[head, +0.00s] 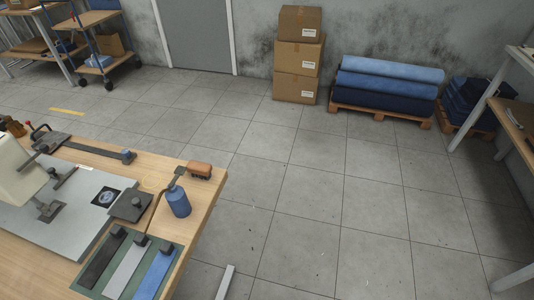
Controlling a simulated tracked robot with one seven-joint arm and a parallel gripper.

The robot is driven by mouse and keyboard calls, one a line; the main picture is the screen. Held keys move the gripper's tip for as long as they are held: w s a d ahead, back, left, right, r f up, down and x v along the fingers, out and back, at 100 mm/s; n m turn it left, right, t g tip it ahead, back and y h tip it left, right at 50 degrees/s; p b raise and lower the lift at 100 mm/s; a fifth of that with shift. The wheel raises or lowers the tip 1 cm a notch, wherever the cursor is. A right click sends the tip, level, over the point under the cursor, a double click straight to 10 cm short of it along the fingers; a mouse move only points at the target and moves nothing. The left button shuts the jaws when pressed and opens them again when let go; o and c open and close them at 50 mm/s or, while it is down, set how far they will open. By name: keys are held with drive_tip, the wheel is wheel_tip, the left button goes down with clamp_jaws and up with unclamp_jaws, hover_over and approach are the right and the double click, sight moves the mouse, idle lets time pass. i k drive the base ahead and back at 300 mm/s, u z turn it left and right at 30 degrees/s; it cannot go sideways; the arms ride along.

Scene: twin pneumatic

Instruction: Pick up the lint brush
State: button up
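A small brown block-shaped item with a dark underside (200,170), which looks like the lint brush, lies near the far right corner of the wooden workbench (207,205).
The blue container (178,202) has a bent grey piece by its top. A green mat (172,246) carries several strips with dark blocks. A pale machine (22,172) stands at left. Stacked cartons (298,56) and fabric rolls (388,78) line the wall.

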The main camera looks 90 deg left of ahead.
sight(200, 169)
drive_tip(key=i, duration=1.25)
drive_tip(key=u, duration=3.1)
drive_tip(key=i, duration=0.2)
drive_tip(key=u, duration=1.55)
drive_tip(key=i, duration=0.9)
drive_tip(key=z, duration=0.3)
